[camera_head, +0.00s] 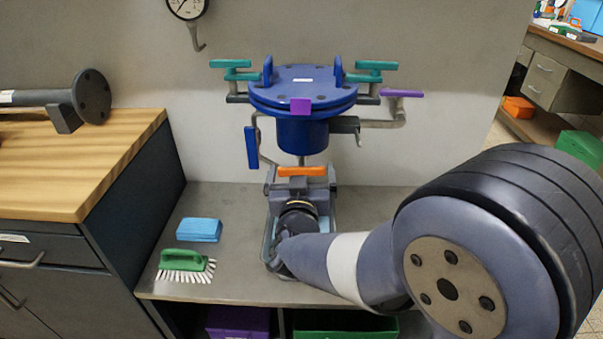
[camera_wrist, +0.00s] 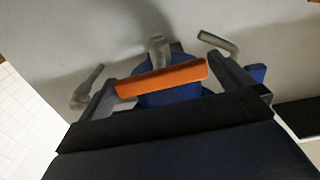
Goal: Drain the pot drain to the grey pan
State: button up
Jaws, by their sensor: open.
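The blue pot (camera_head: 302,100) stands above the counter with a bolted lid and several coloured valve handles. An orange handle (camera_head: 302,171) sits low under it, in front of the drain pipe (camera_head: 301,159). My gripper (camera_head: 301,181) is open at the orange handle. In the wrist view the orange handle (camera_wrist: 162,79) lies crosswise between my two spread fingers, its ends close to them; I cannot tell whether they touch. The grey pan (camera_head: 268,248) is on the counter below, mostly hidden behind my gripper and wrist; its contents cannot be seen.
A green brush (camera_head: 184,261) and blue sponge (camera_head: 199,230) lie on the counter (camera_head: 235,205) to the left. Teal handles (camera_head: 370,65), a purple handle (camera_head: 402,93) and a blue handle (camera_head: 251,148) stick out around the pot. A wooden-topped cabinet (camera_head: 75,150) stands left.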

jog(key=shift+w, duration=0.45)
jog(key=shift+c, duration=0.2)
jog(key=c, duration=0.7)
jog(key=shift+o, duration=0.2)
jog(key=shift+r+n+p, duration=0.2)
jog(key=shift+n+p, duration=0.4)
jog(key=shift+p, duration=0.1)
jog(key=shift+f+n+p, duration=0.2)
jog(key=shift+n+p, duration=0.4)
jog(key=shift+n, duration=0.4)
jog(key=o, duration=0.7)
